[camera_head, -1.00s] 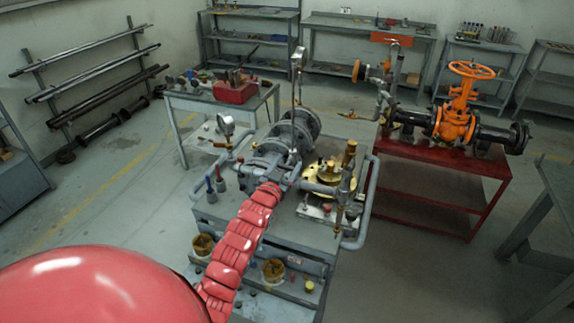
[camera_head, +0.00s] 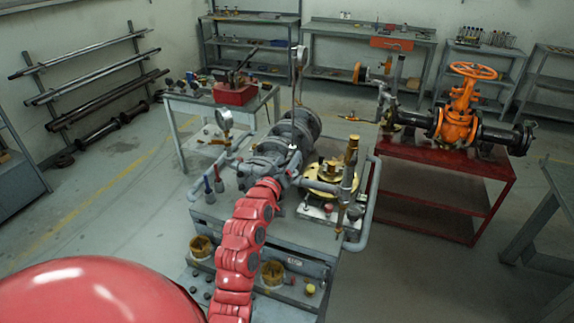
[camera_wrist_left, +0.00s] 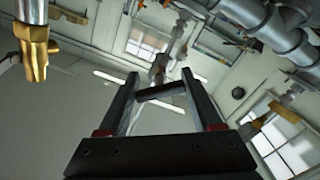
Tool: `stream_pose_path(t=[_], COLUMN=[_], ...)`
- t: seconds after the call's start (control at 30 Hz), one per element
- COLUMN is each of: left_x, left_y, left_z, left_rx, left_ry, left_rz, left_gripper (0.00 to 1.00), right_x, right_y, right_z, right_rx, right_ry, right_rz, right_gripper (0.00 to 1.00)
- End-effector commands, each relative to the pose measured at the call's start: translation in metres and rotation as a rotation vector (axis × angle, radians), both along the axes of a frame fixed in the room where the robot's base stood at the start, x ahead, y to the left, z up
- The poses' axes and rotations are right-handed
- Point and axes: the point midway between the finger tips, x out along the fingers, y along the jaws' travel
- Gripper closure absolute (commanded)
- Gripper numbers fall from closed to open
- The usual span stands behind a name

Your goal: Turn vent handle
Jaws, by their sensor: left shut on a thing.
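The pipe and valve assembly (camera_head: 290,135) lies on a grey bench in the middle of the head view. My left arm reaches up to it, and my left gripper (camera_head: 290,180) is small and dark beside the pipework at the near end. In the left wrist view my left gripper (camera_wrist_left: 160,82) has its two dark fingers on either side of a short dark bar (camera_wrist_left: 162,91), which looks like the vent handle. The fingers are shut on it. In the head view the handle is too small and hidden to make out. My right gripper is not in view.
A pressure gauge (camera_head: 224,119) stands left of the pipework and a brass fitting (camera_head: 352,150) rises to its right. An orange gate valve (camera_head: 457,125) sits on a red table (camera_head: 440,175). Brass pipework (camera_wrist_left: 34,50) hangs at the left in the wrist view.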

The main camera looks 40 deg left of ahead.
Motion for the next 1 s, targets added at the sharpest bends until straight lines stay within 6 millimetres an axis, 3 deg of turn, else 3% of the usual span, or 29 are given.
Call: stream_pose_path(t=[0.6, 1.0], left_x=[-0.0003, -0.0001], left_y=[0.0008, 0.0005], left_z=[-0.0004, 0.0003], left_rx=[-0.539, -0.72], left_ry=[-0.129, -0.174], left_rz=[0.001, 0.0], left_gripper=[0.89, 0.89], right_x=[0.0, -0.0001], right_y=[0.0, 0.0], right_z=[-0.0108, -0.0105], right_rx=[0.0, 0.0], right_ry=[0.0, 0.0], right_rz=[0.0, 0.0], right_gripper=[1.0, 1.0])
